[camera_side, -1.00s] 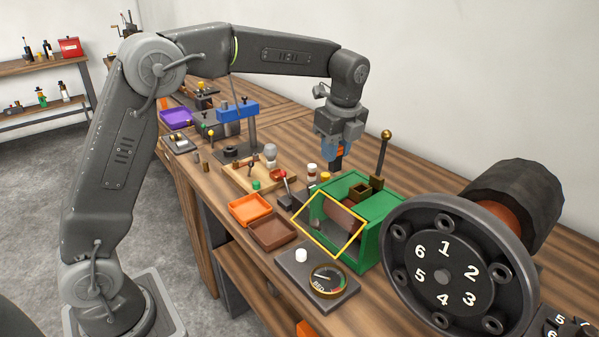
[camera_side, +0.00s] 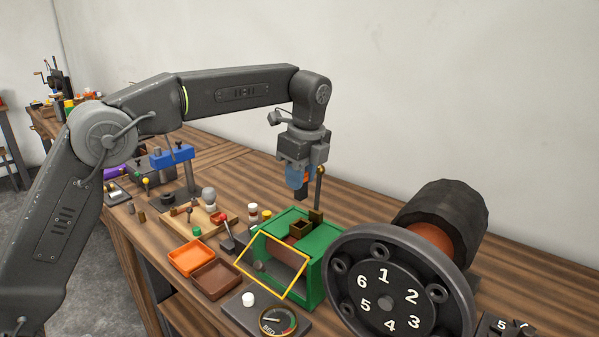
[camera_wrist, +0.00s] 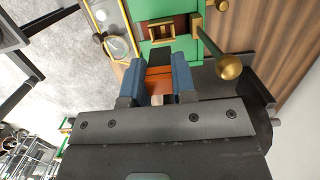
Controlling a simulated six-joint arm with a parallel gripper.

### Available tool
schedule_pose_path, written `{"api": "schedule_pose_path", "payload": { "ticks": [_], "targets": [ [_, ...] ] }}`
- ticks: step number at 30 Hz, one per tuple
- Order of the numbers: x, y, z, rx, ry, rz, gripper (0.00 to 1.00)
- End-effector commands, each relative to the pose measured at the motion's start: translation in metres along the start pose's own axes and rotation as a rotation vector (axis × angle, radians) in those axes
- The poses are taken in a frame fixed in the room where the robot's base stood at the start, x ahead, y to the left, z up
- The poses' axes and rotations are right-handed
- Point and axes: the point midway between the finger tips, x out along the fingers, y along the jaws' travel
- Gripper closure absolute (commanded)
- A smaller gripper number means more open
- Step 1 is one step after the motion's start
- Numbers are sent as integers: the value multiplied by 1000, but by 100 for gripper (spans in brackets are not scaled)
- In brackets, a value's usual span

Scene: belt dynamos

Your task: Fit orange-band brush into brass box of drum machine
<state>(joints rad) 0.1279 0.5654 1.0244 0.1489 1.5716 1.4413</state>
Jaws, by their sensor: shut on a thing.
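My gripper (camera_side: 297,178) is shut on the orange-band brush, a dark block with an orange band. Most of the brush is hidden by the blue fingers in the side view; in the wrist view the orange-band brush (camera_wrist: 160,79) shows between the two fingers. The drum machine (camera_side: 318,262) is a green housing with a yellow-framed front window. A brass box (camera_side: 300,228) stands open on its top, and it also shows in the wrist view (camera_wrist: 161,29). The gripper holds the brush above the box, apart from it.
A rod with a brass ball (camera_wrist: 229,67) rises close beside the gripper. A large numbered wheel (camera_side: 388,285) stands at the right. An orange tray (camera_side: 186,258), a brown tray (camera_side: 215,278) and a gauge (camera_side: 278,320) lie in front and left.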

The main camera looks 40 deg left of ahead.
Motion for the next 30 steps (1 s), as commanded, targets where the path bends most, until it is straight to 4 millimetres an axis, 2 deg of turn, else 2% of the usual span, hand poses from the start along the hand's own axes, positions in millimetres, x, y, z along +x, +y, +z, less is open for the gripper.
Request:
{"api": "schedule_pose_path", "payload": {
  "ticks": [15,30],
  "targets": [
    [43,0,-6,1,0,0,100],
    [50,0,-7,0,0,-1,100]
  ]
}}
